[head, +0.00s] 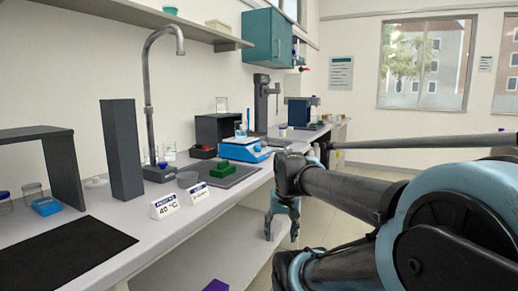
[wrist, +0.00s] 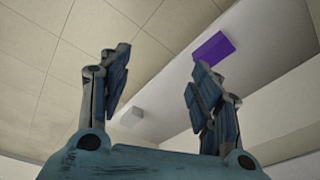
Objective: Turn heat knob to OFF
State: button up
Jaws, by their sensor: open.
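A blue and white hotplate (head: 246,150) stands on the bench with a glass beaker (head: 240,130) on it. Its heat knob is too small to make out in the head view, and its setting cannot be read. The hotplate is not in the wrist view. My gripper (head: 283,232) hangs in front of the bench edge, lower than the bench top and to the right of and below the hotplate. In the wrist view my gripper (wrist: 161,65) is open, with nothing between its fingers.
A card reading 40 °C (head: 166,206) and a second card (head: 196,194) stand near the bench's front edge. A green block (head: 223,169) sits on a grey mat before the hotplate. A tall dark column (head: 121,150) and a tap (head: 150,100) stand left. A purple object (wrist: 213,47) lies low.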

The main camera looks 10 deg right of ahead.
jog(key=w+r+m, duration=0.5)
jog(key=w+r, duration=0.6)
jog(key=r, duration=0.1)
notch_tip(320, 180, up, 21)
jog(key=m+y, duration=0.3)
jog(key=m, duration=1.3)
send_over(259, 147)
jog(key=s+d, duration=0.5)
jog(key=shift+t, duration=0.4)
jog(key=x, duration=1.6)
jog(key=shift+w+a+f, duration=0.1)
jog(key=shift+a+f, duration=0.05)
jog(key=shift+f, duration=0.15)
jog(key=c, duration=1.1)
